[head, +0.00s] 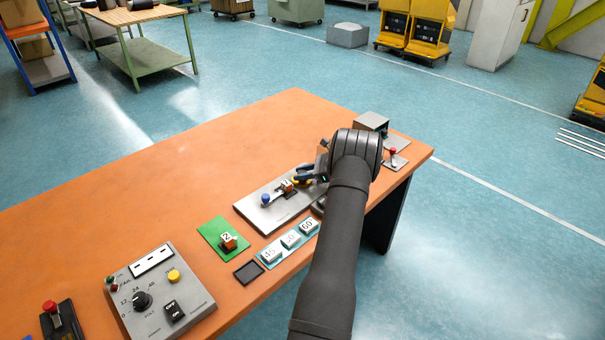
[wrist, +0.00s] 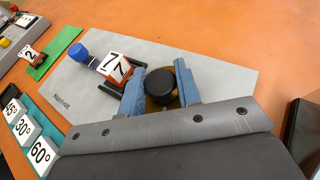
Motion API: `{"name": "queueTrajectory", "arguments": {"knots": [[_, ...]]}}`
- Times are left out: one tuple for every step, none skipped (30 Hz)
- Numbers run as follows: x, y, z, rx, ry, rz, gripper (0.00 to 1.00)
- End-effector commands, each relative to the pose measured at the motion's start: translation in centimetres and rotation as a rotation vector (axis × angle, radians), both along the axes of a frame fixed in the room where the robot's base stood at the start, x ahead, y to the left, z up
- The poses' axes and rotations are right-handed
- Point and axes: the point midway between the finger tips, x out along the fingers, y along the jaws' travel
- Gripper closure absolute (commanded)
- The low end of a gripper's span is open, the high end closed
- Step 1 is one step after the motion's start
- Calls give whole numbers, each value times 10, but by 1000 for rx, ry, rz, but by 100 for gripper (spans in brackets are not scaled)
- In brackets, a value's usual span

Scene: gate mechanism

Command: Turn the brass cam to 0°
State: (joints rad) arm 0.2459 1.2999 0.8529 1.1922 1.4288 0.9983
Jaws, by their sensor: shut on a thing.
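My gripper (wrist: 160,80) has its two blue fingers on either side of a round black knob (wrist: 160,82), shut on it. Brass-coloured metal of the cam (wrist: 154,104) shows under the knob, mostly hidden by the knob and fingers. The cam's angle cannot be read. In the head view my gripper (head: 318,170) is over the right part of a grey plate (head: 268,217), largely hidden by my arm. A white block marked 7 (wrist: 115,67) sits on the plate between dark rails, left of the cam. A blue knob (wrist: 78,52) stands beyond that block.
Tiles marked 45°, 30° and 60° (head: 308,226) lie on a strip near the front edge. A block marked 2 (head: 228,241) stands on a green pad (head: 211,229). A control box (head: 190,308) is front left. A grey box (head: 370,122) and red-topped lever (head: 393,152) are right.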

Motion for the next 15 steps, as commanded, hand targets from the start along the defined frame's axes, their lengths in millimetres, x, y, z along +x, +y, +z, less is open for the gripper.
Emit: {"name": "queueTrajectory", "arguments": {"knots": [[1,0,-1,0,-1,47,92],[1,0,-2,-1,-1,74,92],[1,0,-1,0,-1,108,92],[1,0,-2,-1,0,132,92],[1,0,-1,0,-1,155,92],[1,0,-2,0,0,184,92],[0,0,-2,-1,0,205,92],[1,1,-1,0,0,223,92],[1,0,-2,0,1,247,92],[0,0,-1,0,1,264,92],[0,0,-1,-1,0,279,92],[0,0,-1,0,0,300,92],[0,0,-1,0,0,314,92],[0,0,-1,0,-1,327,92],[0,0,-1,0,0,344,92]]}}
